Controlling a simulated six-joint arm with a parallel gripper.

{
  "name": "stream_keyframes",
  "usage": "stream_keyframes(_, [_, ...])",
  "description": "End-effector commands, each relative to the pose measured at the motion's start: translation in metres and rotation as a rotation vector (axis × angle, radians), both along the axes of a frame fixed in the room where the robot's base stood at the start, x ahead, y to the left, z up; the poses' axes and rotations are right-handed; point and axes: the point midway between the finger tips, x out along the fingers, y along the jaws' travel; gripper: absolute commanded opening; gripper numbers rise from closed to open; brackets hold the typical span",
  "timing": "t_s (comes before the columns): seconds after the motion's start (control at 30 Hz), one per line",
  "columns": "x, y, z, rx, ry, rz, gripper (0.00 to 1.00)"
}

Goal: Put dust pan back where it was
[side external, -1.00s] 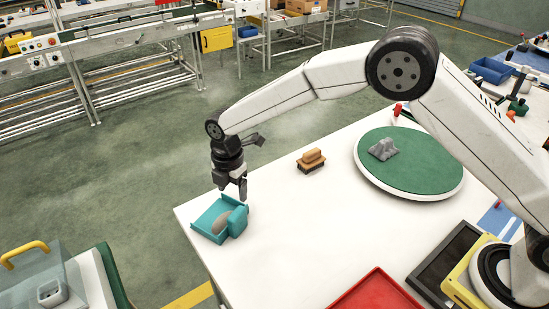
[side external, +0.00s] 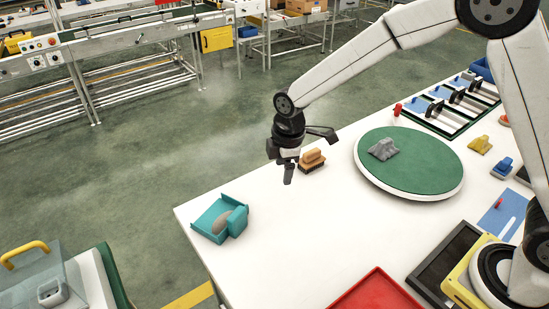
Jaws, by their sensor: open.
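The teal dust pan (side external: 207,222) lies on the white table near its left corner, with a greyish-brown lump (side external: 229,219) in it. My gripper (side external: 286,174) is open and empty. It points down above the table, to the right of the dust pan and apart from it. A brown brush (side external: 312,160) with dark bristles stands on the table just right of my gripper. Whether my gripper touches the brush cannot be told from this view.
A round green-topped turntable (side external: 408,178) holds a grey lump (side external: 383,149). A red tray (side external: 378,296) lies at the front edge, beside a black tray (side external: 446,262). Small tools and blocks are at the right. The white table (side external: 290,235) is clear around the dust pan.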

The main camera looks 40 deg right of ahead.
Motion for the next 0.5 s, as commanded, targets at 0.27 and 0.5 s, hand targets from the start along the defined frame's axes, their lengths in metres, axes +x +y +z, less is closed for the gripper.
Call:
stream_keyframes(0.27, [-0.059,-0.059,0.018,0.054,-0.045,-0.462,0.77])
stream_keyframes(0.5, [-0.119,-0.098,0.023,0.112,-0.082,-0.855,0.77])
